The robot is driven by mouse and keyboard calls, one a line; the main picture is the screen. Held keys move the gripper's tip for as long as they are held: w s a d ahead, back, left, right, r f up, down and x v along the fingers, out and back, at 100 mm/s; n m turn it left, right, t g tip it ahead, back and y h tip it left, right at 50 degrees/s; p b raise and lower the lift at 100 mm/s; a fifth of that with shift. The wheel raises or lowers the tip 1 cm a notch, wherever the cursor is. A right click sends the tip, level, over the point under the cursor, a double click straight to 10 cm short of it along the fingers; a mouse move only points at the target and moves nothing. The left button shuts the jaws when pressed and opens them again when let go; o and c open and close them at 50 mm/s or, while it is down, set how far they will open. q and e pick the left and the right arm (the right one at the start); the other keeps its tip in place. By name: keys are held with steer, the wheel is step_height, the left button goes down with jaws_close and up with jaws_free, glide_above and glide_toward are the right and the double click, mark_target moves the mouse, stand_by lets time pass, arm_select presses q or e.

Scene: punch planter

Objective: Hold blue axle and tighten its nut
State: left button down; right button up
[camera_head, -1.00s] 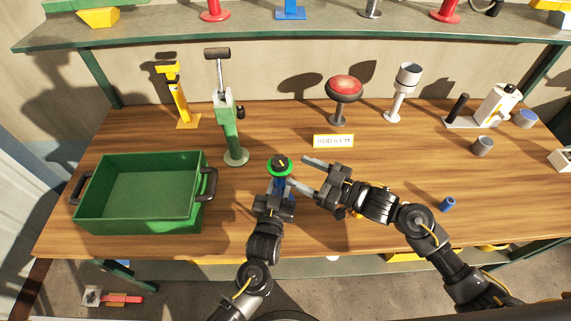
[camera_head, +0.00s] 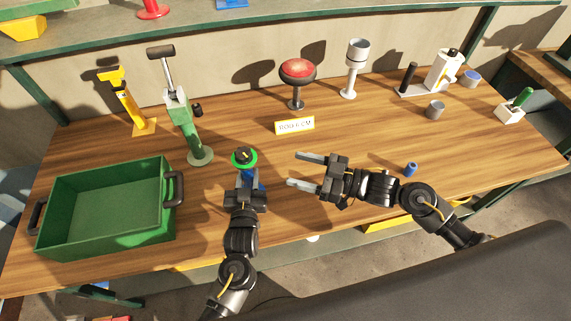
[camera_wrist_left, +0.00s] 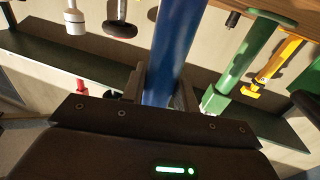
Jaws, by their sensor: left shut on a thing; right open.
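The blue axle (camera_wrist_left: 172,50) stands roughly upright between the fingers of my left gripper (camera_head: 247,183), which is shut on it. In the head view the axle's top end shows a green ring with a dark centre (camera_head: 243,156) and a small yellow mark. I cannot tell whether the nut is the ring or the dark part. My right gripper (camera_head: 293,170) is open and empty. Its fingertips point left toward the axle's top, with a clear gap between. Most of the axle is hidden by the left gripper in the head view.
A green crate (camera_head: 104,238) stands at the left. A green press-like tool (camera_head: 188,125) and a yellow tool (camera_head: 128,103) stand behind. A sign (camera_head: 294,126), a red-topped stand (camera_head: 297,73) and a small blue cylinder (camera_head: 410,169) are on the wooden table.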

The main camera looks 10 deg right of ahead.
steer(key=v, duration=0.7)
stand_by(0.9)
arm_select(q)
steer(key=shift+c, duration=2)
jaws_free()
steer(key=shift+p+v, duration=0.6)
steer(key=shift+v, duration=0.45)
steer(key=p+v, duration=0.2)
steer(key=v, duration=0.5)
steer(key=shift+p, duration=0.3)
arm_select(e)
step_height(320, 180, up, 4)
steer(key=shift+f, duration=0.1)
